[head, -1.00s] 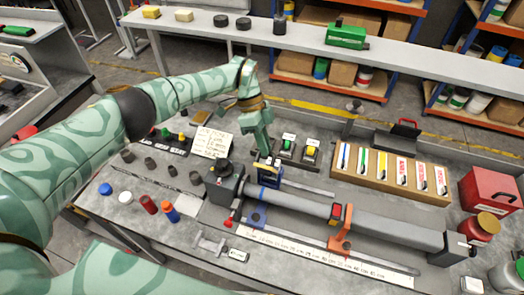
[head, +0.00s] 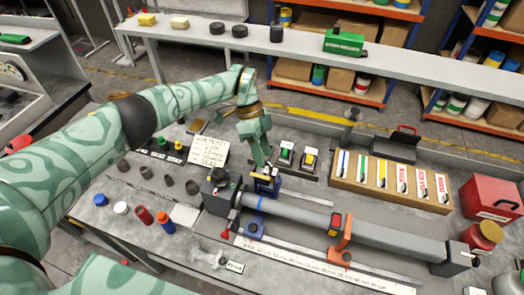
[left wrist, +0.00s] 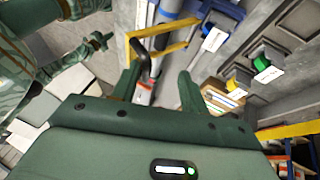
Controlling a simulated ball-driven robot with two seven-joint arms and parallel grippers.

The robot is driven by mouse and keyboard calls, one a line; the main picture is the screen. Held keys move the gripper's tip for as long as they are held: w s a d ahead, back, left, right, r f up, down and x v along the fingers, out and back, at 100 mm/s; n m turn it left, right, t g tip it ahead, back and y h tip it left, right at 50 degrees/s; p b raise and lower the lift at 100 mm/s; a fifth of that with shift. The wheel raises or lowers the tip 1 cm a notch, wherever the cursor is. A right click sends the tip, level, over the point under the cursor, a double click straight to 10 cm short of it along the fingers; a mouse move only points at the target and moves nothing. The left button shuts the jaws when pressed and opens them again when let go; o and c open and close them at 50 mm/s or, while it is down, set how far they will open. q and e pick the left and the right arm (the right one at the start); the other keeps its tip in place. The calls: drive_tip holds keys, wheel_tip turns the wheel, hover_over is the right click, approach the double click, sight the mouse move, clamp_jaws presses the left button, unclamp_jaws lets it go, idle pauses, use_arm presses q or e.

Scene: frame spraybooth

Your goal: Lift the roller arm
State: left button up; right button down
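My left gripper (head: 261,163) is low over the fixture on the bench. In the left wrist view my left gripper (left wrist: 160,76) is open, its fingers apart. I cannot tell whether the fingers touch the rod. In the head view the small blue-and-yellow unit (head: 263,185) is partly hidden under the gripper.
A long grey tube (head: 290,216) lies in the fixture, with an orange clamp (head: 341,241) towards its right. Two switch boxes (head: 310,160) stand just behind. A wooden rack (head: 391,180) and a red box (head: 491,196) are at the right. Small cups and caps line the left.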

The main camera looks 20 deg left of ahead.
use_arm(q)
drive_tip(key=shift+r, duration=0.15)
use_arm(e)
drive_tip(key=shift+s, duration=0.35)
idle(0.4)
